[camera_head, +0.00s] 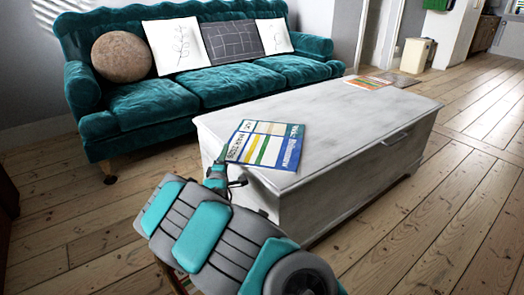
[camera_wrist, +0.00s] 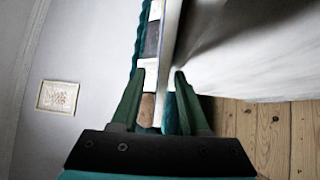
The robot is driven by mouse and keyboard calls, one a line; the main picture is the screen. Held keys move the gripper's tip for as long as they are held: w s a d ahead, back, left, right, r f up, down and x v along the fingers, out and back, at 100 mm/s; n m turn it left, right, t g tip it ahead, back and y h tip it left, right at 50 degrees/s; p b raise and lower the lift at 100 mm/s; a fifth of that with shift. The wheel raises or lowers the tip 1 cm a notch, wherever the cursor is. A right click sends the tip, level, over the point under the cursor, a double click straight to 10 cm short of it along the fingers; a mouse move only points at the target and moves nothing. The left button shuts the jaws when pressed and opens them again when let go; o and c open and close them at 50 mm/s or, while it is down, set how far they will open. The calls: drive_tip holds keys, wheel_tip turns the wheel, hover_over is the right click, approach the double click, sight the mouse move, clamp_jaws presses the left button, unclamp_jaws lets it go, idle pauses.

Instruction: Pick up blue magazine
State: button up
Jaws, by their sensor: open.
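The blue magazine (camera_head: 266,146) lies flat at the near left end of the white chest-like table (camera_head: 335,128). It has a blue strip with white lettering and coloured bars, and its left edge reaches to about the table's edge. My gripper (camera_head: 221,165) is at that left edge, partly hidden by my own arm. In the wrist view my gripper (camera_wrist: 160,73) shows two green fingers, open. A thin pale strip runs up between the fingers there, with the table's white side to the right. I cannot tell whether that strip is the magazine or whether anything touches it.
A teal sofa (camera_head: 205,82) with several cushions stands behind the table. An orange-covered magazine (camera_head: 368,82) lies at the table's far end. A drawer handle (camera_head: 396,138) is on the table's front. Bare floorboards (camera_head: 440,215) are free at the right.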

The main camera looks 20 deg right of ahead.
drive_tip(key=shift+c, duration=0.2)
clamp_jaws()
idle(1.1)
